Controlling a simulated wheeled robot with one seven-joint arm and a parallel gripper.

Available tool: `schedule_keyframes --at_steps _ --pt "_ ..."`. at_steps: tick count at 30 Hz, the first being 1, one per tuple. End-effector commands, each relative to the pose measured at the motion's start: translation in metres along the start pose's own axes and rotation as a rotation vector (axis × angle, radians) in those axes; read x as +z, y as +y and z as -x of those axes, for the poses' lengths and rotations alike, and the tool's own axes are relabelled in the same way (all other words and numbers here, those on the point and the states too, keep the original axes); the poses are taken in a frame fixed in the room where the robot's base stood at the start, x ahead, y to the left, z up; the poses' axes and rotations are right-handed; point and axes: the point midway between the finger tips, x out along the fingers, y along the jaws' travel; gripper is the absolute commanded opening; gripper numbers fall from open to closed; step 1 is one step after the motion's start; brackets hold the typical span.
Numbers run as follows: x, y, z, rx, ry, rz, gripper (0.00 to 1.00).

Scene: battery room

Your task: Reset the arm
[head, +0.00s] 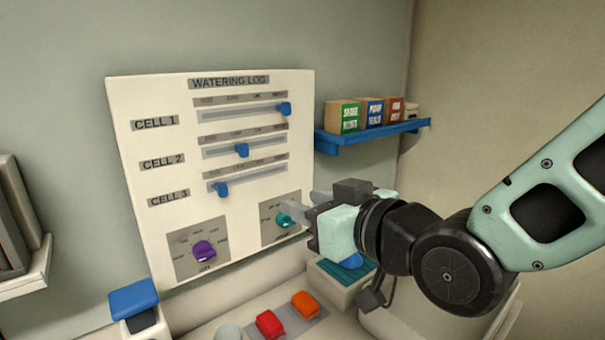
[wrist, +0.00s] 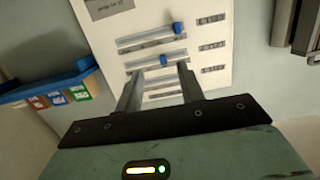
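My arm reaches in from the right in the head view. My gripper (head: 305,208) is near the lower right of the white watering log panel (head: 180,110), close to the teal knob (head: 286,215), which it partly overlaps. In the wrist view the two fingers of my gripper (wrist: 157,75) stand apart with nothing between them, pointing at the panel. I cannot tell whether a fingertip touches the panel or knob.
The panel has three blue sliders, with cell 1 (head: 284,109) far right, and a purple knob (head: 204,251). A blue shelf (head: 372,135) with small boxes hangs to the right. Below are red (head: 269,324) and orange (head: 305,304) blocks and a blue-topped box (head: 133,298).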

Motion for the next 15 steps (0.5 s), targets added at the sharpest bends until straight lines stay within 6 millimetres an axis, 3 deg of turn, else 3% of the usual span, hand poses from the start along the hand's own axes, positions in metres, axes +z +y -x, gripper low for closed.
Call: schedule_keyframes --at_steps 5,8,12,15 --pt "0.068 -0.004 0.018 -0.02 -0.348 -0.014 0.38" --pt "0.105 -0.008 0.041 -0.032 -0.558 -0.017 0.38" --pt "0.148 -0.012 0.086 -0.041 -0.853 -0.019 0.38" --pt "0.17 -0.013 0.121 -0.043 -1.045 -0.018 0.38"
